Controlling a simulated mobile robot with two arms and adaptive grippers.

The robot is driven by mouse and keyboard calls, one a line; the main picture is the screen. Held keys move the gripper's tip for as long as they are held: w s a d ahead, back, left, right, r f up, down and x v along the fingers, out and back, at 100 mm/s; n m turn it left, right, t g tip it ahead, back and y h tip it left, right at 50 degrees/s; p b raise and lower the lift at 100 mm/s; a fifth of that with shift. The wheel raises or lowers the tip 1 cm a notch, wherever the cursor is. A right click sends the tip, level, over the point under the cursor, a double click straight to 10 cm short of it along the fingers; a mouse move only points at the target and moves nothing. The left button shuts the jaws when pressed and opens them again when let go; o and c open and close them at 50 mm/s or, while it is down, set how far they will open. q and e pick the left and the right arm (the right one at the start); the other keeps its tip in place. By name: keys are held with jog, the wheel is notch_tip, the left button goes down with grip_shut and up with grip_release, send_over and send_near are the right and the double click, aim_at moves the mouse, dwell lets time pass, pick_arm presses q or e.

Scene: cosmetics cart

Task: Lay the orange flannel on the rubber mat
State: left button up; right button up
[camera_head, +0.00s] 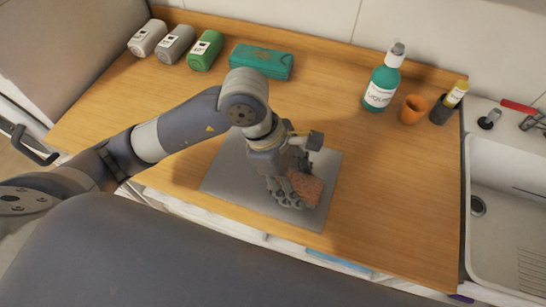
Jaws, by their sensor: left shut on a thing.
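The orange flannel (306,187) is a small, bunched, speckled orange-brown piece at the fingers of my left gripper (296,190). My left gripper is shut on it, over the right part of the rubber mat (230,180). The mat is a flat grey sheet near the front edge of the wooden top. Part of the flannel is hidden by the fingers. I cannot tell whether the flannel touches the mat. My right gripper is not in view.
Grey and green rolls (205,50) and a teal case (261,61) lie along the back left. A green bottle (381,85), an orange cup (413,109) and a dark cup (441,114) stand at the back right. A sink (510,190) is at the right. Wood right of the mat is clear.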

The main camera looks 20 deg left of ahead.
pick_arm(q)
jog(key=w+a, duration=0.1)
jog(key=a, duration=0.1)
jog(key=w+a+p, duration=0.1)
jog(key=w+a, duration=0.1)
jog(key=w+a+p, duration=0.1)
jog(key=w+a, duration=0.1)
jog(key=shift+w+a+f, duration=0.2)
jog(key=shift+f, duration=0.15)
jog(key=shift+a+f+p, duration=0.1)
jog(key=shift+f+p, duration=0.1)
jog(key=shift+p, duration=0.1)
jog(key=shift+f+p, duration=0.7)
jog(key=shift+f, duration=0.9)
jog(key=shift+f, duration=0.1)
jog(key=o, duration=0.9)
jog(key=shift+o, duration=0.2)
